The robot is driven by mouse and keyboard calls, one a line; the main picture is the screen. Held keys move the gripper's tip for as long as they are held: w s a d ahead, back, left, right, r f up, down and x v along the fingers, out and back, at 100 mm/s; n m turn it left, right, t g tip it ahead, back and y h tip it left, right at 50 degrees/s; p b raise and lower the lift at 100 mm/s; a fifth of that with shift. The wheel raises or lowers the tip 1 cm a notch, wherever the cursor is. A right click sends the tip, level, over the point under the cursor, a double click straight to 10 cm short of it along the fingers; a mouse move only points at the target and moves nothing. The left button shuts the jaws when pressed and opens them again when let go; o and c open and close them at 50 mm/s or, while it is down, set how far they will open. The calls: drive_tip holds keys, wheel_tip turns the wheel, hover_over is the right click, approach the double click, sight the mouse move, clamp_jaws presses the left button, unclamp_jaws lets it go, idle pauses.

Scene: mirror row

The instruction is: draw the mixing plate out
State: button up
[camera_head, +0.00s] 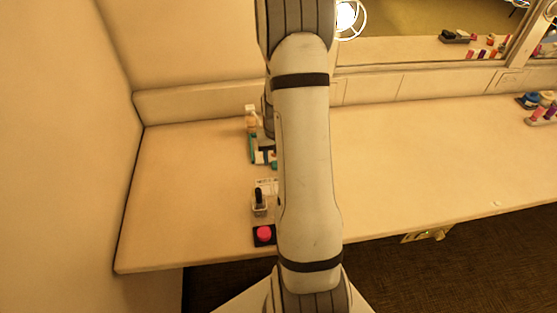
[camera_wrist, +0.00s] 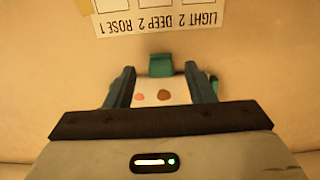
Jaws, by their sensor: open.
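The mixing plate (camera_wrist: 178,90) is white with a teal tab (camera_wrist: 160,65) at its far edge and two small dabs, one pinkish and one brown. In the wrist view it lies between the two fingers of my gripper (camera_wrist: 160,88), which is open. The near part of the plate is hidden under the gripper body. I cannot tell whether the fingers touch the plate. In the head view my arm hides most of this spot. A card (camera_wrist: 158,20) reading "LIGHT 2 DEEP 2 ROSE 1" lies beyond the tab, upside down in the wrist view.
A peach bottle (camera_head: 251,122) stands toward the wall. A black-capped bottle (camera_head: 259,203) and a pink pot on a dark square (camera_head: 264,234) stand toward the counter's front edge.

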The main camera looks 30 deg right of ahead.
wheel_tip(320, 180, up, 6)
idle(0.7)
drive_tip(key=s+a+r+n+t, duration=0.1)
drive_tip(key=s+a+r+n, duration=0.35)
drive_tip(key=a+r, duration=0.75)
drive_tip(key=s+a+r+t, duration=0.1)
drive_tip(key=s+a+r, duration=0.4)
drive_tip(key=s+a, duration=0.3)
drive_tip(key=s, duration=0.4)
drive_tip(key=shift+a+t, duration=0.25)
drive_tip(key=shift+t, duration=0.15)
